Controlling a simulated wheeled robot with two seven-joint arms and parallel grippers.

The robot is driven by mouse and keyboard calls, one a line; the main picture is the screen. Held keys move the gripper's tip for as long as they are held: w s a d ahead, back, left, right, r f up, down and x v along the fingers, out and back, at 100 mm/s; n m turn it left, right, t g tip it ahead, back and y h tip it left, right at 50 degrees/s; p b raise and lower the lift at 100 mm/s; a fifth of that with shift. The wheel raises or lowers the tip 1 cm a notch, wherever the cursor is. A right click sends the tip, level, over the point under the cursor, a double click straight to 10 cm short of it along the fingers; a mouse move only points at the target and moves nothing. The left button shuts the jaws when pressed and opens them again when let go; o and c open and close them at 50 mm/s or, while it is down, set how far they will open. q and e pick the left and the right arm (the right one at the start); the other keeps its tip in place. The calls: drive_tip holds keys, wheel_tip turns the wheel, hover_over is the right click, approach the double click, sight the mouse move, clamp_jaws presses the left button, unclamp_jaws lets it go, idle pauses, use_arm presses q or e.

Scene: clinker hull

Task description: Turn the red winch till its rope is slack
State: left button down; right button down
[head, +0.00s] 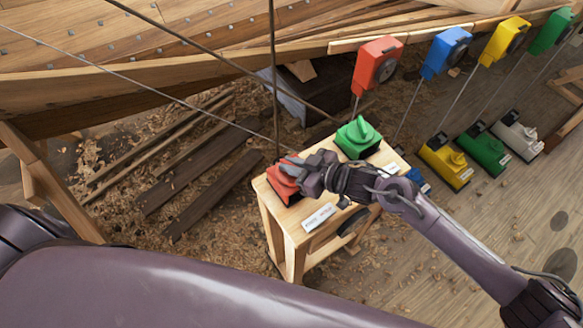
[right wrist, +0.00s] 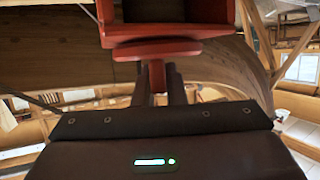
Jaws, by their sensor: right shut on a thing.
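The red winch (head: 277,189) sits on the near left corner of a small wooden stand (head: 298,216). My right gripper (head: 291,164) reaches it from the right and covers part of it. In the right wrist view the fingers (right wrist: 157,80) are shut on a red part of the red winch (right wrist: 155,48), below its wider red body. My left gripper is not in view.
A green winch (head: 358,138) stands on the same stand, close to my right arm. A blue winch (head: 418,180) is partly hidden behind the arm. Yellow (head: 445,165) and green ones stand on the floor to the right. Planks (head: 190,165) lie left of the stand.

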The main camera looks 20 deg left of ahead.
drive_tip(key=n+g+b, duration=0.2)
drive_tip(key=shift+w+f+b, duration=0.1)
drive_tip(key=shift+f+b, duration=0.1)
drive_tip(key=shift+b, duration=0.2)
drive_tip(key=shift+r+n+g+b, duration=0.15)
drive_tip(key=shift+n+g+b, duration=0.95)
drive_tip(key=shift+g+b, duration=0.25)
drive_tip(key=c, duration=1.5)
unclamp_jaws()
drive_tip(key=b+v, duration=0.1)
drive_tip(key=v, duration=0.6)
drive_tip(key=shift+d+r, duration=0.15)
drive_tip(key=shift+d, duration=0.2)
